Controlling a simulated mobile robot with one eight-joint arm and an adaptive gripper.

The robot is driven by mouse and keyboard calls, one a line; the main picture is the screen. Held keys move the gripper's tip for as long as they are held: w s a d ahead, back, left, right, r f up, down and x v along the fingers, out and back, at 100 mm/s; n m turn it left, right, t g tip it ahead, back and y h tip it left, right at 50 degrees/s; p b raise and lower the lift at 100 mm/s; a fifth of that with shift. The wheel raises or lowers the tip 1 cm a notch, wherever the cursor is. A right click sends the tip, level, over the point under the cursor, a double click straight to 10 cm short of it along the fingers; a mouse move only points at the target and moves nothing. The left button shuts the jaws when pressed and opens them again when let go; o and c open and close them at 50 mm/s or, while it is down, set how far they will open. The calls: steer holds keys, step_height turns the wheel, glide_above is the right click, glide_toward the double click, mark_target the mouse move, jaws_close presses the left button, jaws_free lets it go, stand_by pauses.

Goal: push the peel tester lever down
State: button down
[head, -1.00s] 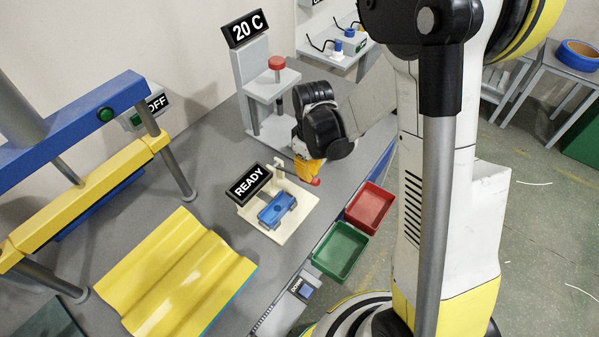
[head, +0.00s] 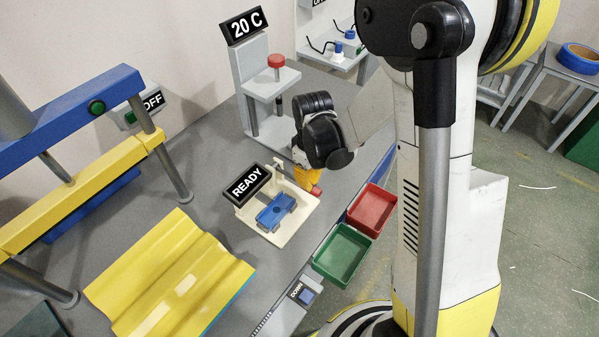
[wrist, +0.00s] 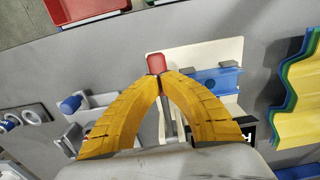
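The peel tester is a cream base (head: 297,221) with a READY sign (head: 247,183) and a blue clamp block (head: 276,211). Its lever ends in a red knob (head: 316,190), low at the base's right side. My gripper (head: 308,181) has its yellow fingers at the knob, pointing down. In the wrist view the fingertips of my gripper (wrist: 160,77) come together right beside the red knob (wrist: 156,63). The grey lever rod (wrist: 167,123) shows between the fingers. Whether the tips touch the knob is hard to tell.
A red bin (head: 371,210) and a green bin (head: 342,254) stand at the bench edge. A grey stand with a red-topped post (head: 277,61) is behind my gripper. A yellow corrugated sheet (head: 170,278) lies left, near a blue and yellow press (head: 75,205).

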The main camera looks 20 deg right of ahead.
steer(key=shift+f+b, duration=0.5)
steer(key=shift+f, duration=0.15)
step_height(320, 180, up, 12)
steer(key=p, duration=0.8)
steer(key=shift+r, duration=0.15)
stand_by(0.8)
steer(key=s+r+m+t+b, duration=0.7)
steer(key=s+r+b, duration=0.1)
steer(key=s, duration=0.4)
steer(key=shift+s+r, duration=0.2)
steer(key=shift+s, duration=0.15)
